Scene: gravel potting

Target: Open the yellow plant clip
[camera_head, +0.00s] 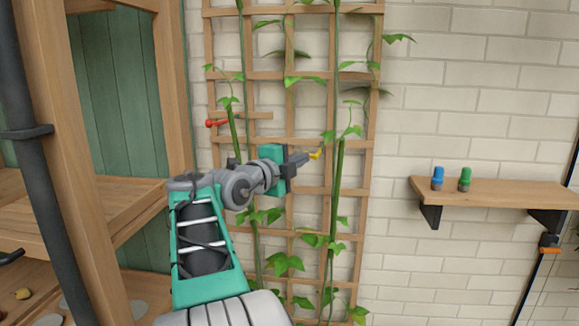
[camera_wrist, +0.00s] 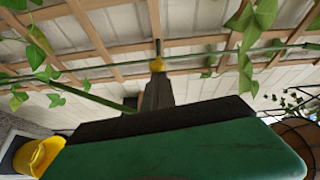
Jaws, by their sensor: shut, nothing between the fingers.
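The yellow plant clip (camera_head: 316,154) sits at the right-hand green stem on the wooden trellis. My gripper (camera_head: 306,157) reaches in from the left at the clip, with its dark fingers closed together. In the wrist view the yellow clip (camera_wrist: 157,65) shows just past the tip of my gripper (camera_wrist: 157,78), in front of a stem. The fingertips look to be at or touching the clip, but nothing shows between them. I cannot tell whether the clip is open or closed. A red clip (camera_head: 216,123) is on the left side of the trellis.
The trellis (camera_head: 362,165) with leafy vines stands against a white brick wall. A wooden shelf (camera_head: 500,192) at right holds a blue item (camera_head: 438,178) and a green item (camera_head: 465,179). A wooden rack (camera_head: 95,215) stands at left. A yellow container (camera_wrist: 38,157) shows in the wrist view.

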